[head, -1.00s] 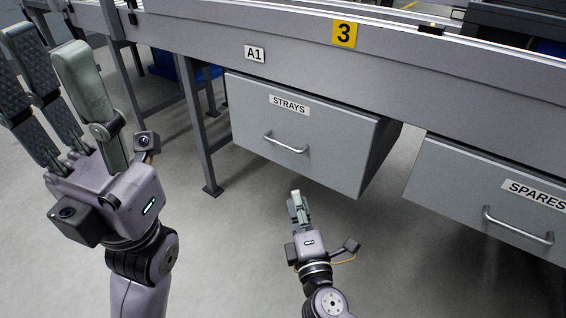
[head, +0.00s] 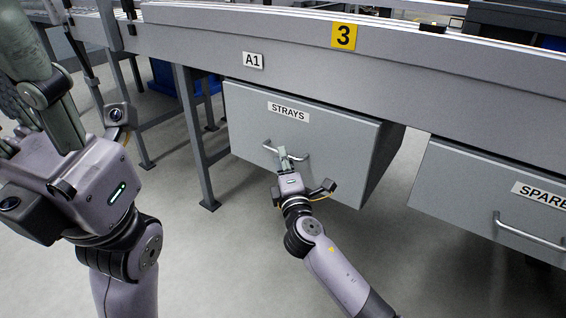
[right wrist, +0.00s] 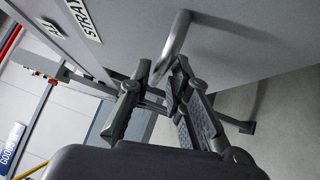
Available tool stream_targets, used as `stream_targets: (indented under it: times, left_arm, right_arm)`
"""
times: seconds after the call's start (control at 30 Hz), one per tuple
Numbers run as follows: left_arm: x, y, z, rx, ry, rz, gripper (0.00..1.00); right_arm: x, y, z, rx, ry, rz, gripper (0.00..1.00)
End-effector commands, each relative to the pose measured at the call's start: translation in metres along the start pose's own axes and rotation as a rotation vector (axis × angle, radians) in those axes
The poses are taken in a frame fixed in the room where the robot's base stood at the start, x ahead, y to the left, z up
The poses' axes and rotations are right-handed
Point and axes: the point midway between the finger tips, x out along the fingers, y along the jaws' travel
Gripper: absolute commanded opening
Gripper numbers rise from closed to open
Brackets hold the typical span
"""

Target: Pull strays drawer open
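The grey strays drawer (head: 300,150) hangs under the conveyor frame, with a white STRAYS label and a metal bar handle (head: 304,158). The label also shows at the top of the right wrist view (right wrist: 84,18). My right gripper (head: 284,157) is at the middle of the handle. The exact contact is partly hidden. My left gripper (head: 20,75) is raised at the left, fingers spread and empty, cut off by the frame edge.
A grey spares drawer (head: 470,195) with its own handle hangs to the right. A frame leg (head: 192,140) stands left of the strays drawer. A blue bin (head: 170,75) is behind it. The floor in front of the drawers is clear.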

Motion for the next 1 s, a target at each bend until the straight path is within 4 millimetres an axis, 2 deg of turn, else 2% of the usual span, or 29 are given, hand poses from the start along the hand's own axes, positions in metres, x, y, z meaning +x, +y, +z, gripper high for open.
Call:
stream_targets:
  times: [0.13,0.37,0.67,1.0]
  left_arm:
    - [0.0014,0.0009,-0.0023,0.001,0.009,0.004,0.4]
    - [0.0023,0.0009,-0.0022,0.001,0.009,0.004,0.4]
    - [0.0023,0.001,-0.0024,0.001,0.009,0.004,0.4]
    - [0.0022,0.0011,-0.0025,0.001,0.01,0.004,0.4]
  right_arm:
    - [0.0079,0.0003,-0.0003,0.0,0.0,0.001,0.18]
    - [0.0087,0.0008,-0.0001,0.0,0.0,0.0,0.18]
    - [0.0084,0.0006,0.0,0.0,0.0,0.0,0.0]
    - [0.0083,0.0002,0.0001,0.0,0.0,0.0,0.0]
